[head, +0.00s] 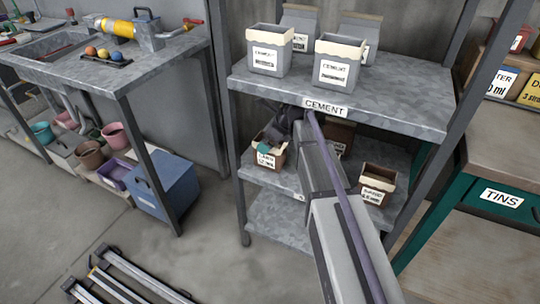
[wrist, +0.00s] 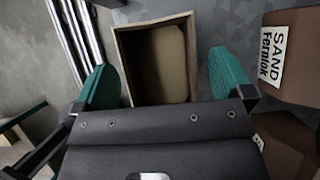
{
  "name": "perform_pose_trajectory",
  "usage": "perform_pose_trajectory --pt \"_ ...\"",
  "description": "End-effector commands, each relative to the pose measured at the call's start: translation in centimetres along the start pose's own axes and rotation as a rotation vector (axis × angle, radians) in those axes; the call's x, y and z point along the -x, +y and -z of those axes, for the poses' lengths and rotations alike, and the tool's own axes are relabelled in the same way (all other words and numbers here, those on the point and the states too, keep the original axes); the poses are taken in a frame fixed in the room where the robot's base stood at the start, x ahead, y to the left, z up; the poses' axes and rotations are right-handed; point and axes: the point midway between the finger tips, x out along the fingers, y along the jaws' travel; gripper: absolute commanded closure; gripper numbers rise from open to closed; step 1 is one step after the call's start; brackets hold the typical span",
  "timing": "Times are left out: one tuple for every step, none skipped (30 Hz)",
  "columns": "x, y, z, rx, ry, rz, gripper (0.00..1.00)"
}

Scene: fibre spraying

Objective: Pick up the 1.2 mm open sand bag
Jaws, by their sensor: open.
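An open brown sand bag (head: 268,159) with a pale rim and white label stands at the left of the middle shelf. Its print is too small to read surely. My gripper (head: 272,140) is at this bag, with a teal finger over its top; the other finger is hidden. In the wrist view the open bag (wrist: 122,58) shows sand inside and lies between the two teal fingers of my gripper (wrist: 166,80). The fingers are spread, with a visible gap to the bag on the right. Another open sand bag (head: 376,186) stands at the right of that shelf.
Closed brown sand bags stand behind; one (wrist: 290,55) shows a "SAND" label in the wrist view. The upper shelf (head: 400,98), marked "CEMENT", overhangs with several cement bags (head: 337,65). A shelf post (head: 237,170) stands left. Metal rails (head: 125,280) lie on the floor.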

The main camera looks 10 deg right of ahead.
Motion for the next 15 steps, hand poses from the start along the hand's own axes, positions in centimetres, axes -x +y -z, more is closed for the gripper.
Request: perform_pose_trajectory --pt "-0.92 -0.01 0.42 -0.001 0.0 0.001 0.02" --pt "-0.83 0.0 0.35 -0.001 0.0 0.001 0.02" --pt "-0.68 0.01 0.28 -0.001 0.0 0.001 0.02" --pt "-0.61 0.02 0.26 -0.001 0.0 0.001 0.02" --pt "-0.59 0.02 0.26 -0.001 0.0 0.001 0.02" --pt "-0.58 0.02 0.26 -0.001 0.0 0.001 0.02" --pt "-0.58 0.02 0.26 -0.001 0.0 0.001 0.04" --pt "-0.57 0.02 0.27 -0.001 0.0 0.001 0.07" --pt "-0.57 0.02 0.27 -0.001 0.0 0.001 0.11" --pt "-0.57 0.01 0.27 -0.001 0.0 0.001 0.14" --pt "-0.57 0.02 0.28 -0.001 0.0 0.001 0.17" --pt "-0.56 0.02 0.28 -0.001 0.0 0.001 0.2" --pt "-0.56 0.02 0.28 -0.001 0.0 0.001 0.23" --pt "-0.56 0.01 0.28 -0.001 0.0 0.001 0.26" --pt "-0.56 0.01 0.28 -0.001 0.0 0.001 0.3"
